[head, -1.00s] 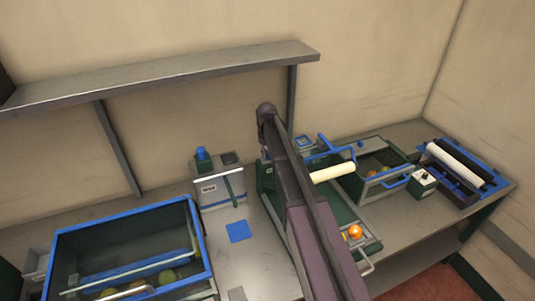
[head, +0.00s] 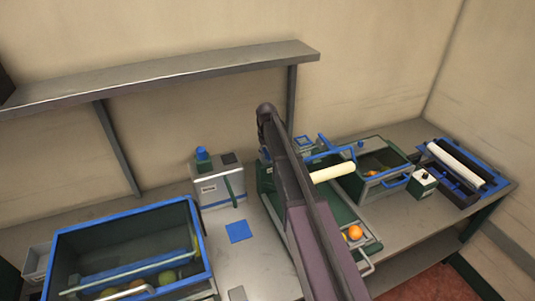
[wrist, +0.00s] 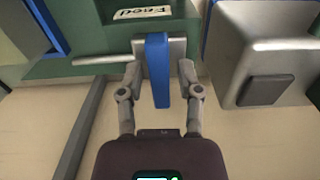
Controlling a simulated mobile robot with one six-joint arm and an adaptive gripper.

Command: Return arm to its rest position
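My arm (head: 318,225) reaches up across the middle of the bench in the head view, with its dark elbow (head: 268,112) against the wall. The fingers look apart from the handle, though contact at the tips is hard to tell. The handle stands in front of a grey plate on a green machine (wrist: 85,60) with an upside-down "Feed" label (wrist: 143,12).
A blue-rimmed crate (head: 60,238) with fruit stands at left. A grey box (head: 212,194) with a blue top is beside it. A white roller (head: 333,172), a green bin (head: 350,188) and an orange (head: 355,232) lie right of my arm. A shelf (head: 170,73) hangs above.

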